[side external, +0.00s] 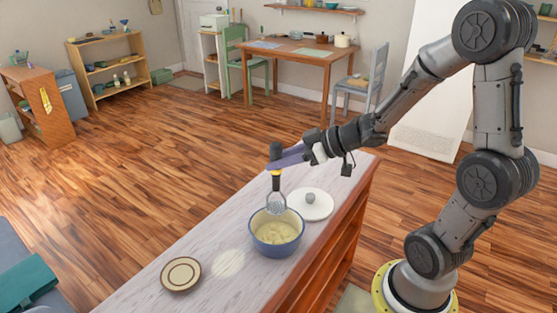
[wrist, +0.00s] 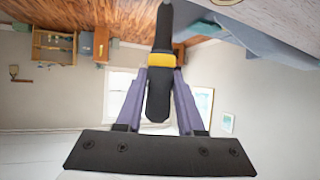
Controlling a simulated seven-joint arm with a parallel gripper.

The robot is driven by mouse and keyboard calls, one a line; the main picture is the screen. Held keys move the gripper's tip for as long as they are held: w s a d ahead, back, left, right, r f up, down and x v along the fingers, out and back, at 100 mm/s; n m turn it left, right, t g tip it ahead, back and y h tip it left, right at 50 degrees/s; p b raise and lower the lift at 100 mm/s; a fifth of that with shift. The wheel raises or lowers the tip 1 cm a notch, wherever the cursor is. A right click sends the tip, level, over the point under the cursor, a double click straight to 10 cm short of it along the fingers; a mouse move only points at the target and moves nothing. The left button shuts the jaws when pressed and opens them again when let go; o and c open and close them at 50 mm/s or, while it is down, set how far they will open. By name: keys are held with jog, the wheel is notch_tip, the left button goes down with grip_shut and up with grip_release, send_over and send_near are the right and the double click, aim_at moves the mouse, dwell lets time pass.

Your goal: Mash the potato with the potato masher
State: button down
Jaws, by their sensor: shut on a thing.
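My gripper (side external: 289,157) is shut on the masher's dark handle and holds it above the counter. The potato masher (side external: 276,181) hangs upright with a yellow band and a pale metal head at its lower end. In the wrist view the masher (wrist: 158,95) stands between the purple fingers of my gripper (wrist: 160,88). The blue pot (side external: 264,246) stands on the counter, with pale yellow potato (side external: 277,233) inside. The masher head is over the pot's back rim area; whether it touches the pot or potato I cannot tell.
A white lid (side external: 309,207) with a grey knob lies on the counter (side external: 200,248) just behind the pot. A brown-rimmed plate (side external: 181,274) lies at the front left. The counter between plate and pot is clear. A wooden table (side external: 296,48) stands far behind.

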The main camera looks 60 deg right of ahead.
aim_at(279, 190)
jog(key=shift+f, duration=3.9)
jog(key=shift+w+a+f, duration=0.2)
jog(key=shift+w+a, duration=0.2)
jog(key=shift+w, duration=0.1)
jog(key=shift+w+a+f, duration=0.2)
jog(key=shift+w+a, duration=0.15)
jog(key=shift+w, duration=0.1)
jog(key=shift+f, duration=1.15)
jog(key=shift+s+f, duration=0.1)
jog(key=shift+f, duration=0.1)
jog(key=shift+r, duration=0.1)
